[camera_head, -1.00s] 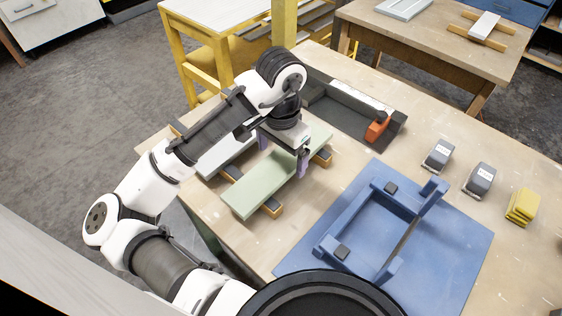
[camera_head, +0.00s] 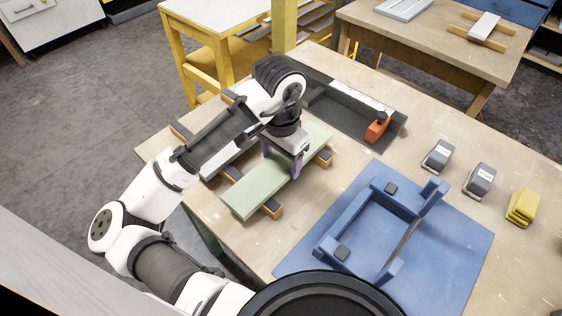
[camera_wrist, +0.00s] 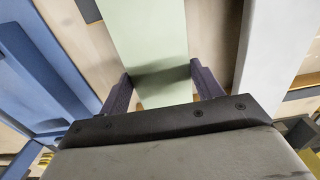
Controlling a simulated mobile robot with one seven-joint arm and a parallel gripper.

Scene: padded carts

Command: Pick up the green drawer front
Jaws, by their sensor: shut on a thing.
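The green drawer front (camera_head: 259,187) is a long pale green board lying flat across padded wooden supports on the workbench. My gripper (camera_head: 283,165) is over its middle, pointing down, with one finger at each long edge. In the wrist view the green drawer front (camera_wrist: 150,40) runs between the two purple-grey fingers of my gripper (camera_wrist: 160,88), which are shut on its sides. The board still appears to rest on its supports. My arm hides part of what lies to its left.
A white board (camera_head: 222,156) lies close to the left. A blue jig (camera_head: 331,222) on a blue mat is to the right. Grey blocks (camera_head: 438,156) and a yellow stack (camera_head: 522,206) stand at the right.

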